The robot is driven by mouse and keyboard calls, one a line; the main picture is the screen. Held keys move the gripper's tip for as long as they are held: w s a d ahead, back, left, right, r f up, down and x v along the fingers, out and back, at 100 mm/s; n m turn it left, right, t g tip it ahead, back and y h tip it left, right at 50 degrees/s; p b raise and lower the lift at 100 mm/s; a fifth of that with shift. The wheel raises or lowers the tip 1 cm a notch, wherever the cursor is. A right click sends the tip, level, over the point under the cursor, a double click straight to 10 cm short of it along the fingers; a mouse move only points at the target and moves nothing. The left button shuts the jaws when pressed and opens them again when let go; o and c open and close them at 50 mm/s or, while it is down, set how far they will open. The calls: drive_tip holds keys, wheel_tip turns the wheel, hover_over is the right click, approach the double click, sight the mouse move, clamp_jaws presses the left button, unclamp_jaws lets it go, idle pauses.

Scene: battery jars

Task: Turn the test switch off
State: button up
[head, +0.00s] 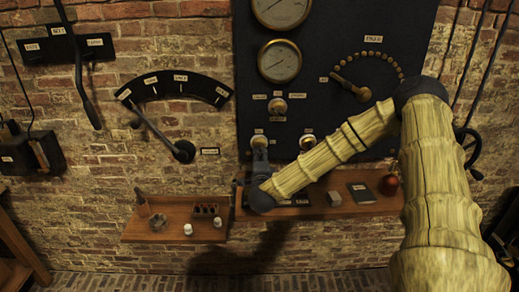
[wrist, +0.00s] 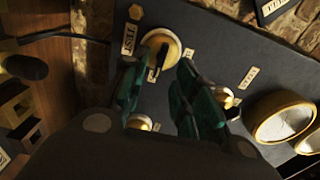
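The test switch (wrist: 161,45) is a round brass and cream fitting with a dark lever, beside a label reading "TEST" (wrist: 128,39) in the wrist view. Its lever (wrist: 153,73) points toward the bottom of that view. My gripper (wrist: 158,84) has two dark green fingers, apart, one on each side of the lever. I cannot tell whether either finger touches it. In the head view my gripper (head: 259,149) is at the lower left of the dark panel, and it hides most of the switch there.
The dark panel (head: 340,30) carries gauges (head: 280,61), other brass switches (head: 307,142) and a pivoted lever (head: 350,85). Wooden shelves (head: 150,232) with small items are below. A large lever (head: 160,132) is on the brick wall to the left.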

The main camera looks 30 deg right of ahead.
sight(260, 149)
drive_tip(key=shift+p+x, duration=0.65)
drive_tip(key=shift+x, duration=1.75)
clamp_jaws()
